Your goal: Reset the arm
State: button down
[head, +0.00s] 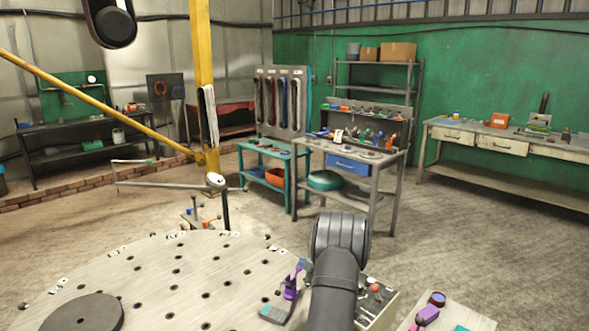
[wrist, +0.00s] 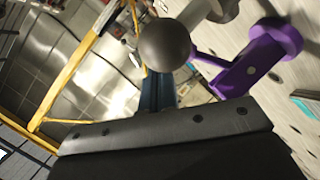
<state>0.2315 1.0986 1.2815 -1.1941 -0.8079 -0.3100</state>
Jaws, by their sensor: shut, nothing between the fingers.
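My gripper (wrist: 165,132) fills the bottom of the wrist view as a wide dark grey block. It is shut and I see nothing held in it. In the head view my dark arm rises at the lower middle, and the gripper's fingers cannot be made out there. The wrist view is steeply tilted. A purple part (wrist: 250,62) and a dark grey ball (wrist: 165,44) show just beyond the gripper, apart from or touching it I cannot tell.
A round perforated table (head: 150,275) with a dark disc (head: 82,314) lies at the lower left. A purple clamp-like tool (head: 291,284) stands near its right edge, close to my arm. A workbench (head: 357,160) with a blue drawer stands behind. Open floor (head: 470,240) lies to the right.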

jog(key=shift+w+f, duration=0.15)
jog(key=shift+f, duration=0.05)
jog(key=shift+r, duration=0.1)
jog(key=s+d+r, duration=0.5)
jog(key=s+r, duration=0.3)
jog(key=s, duration=0.1)
jog(key=w+a+f, duration=0.5)
jog(key=w+f, duration=0.3)
jog(key=w, duration=0.1)
jog(key=s+a+r+n+t, duration=0.2)
jog(key=s+a, duration=0.1)
jog(key=s, duration=0.3)
jog(key=shift+r, duration=0.2)
dwell(0.4)
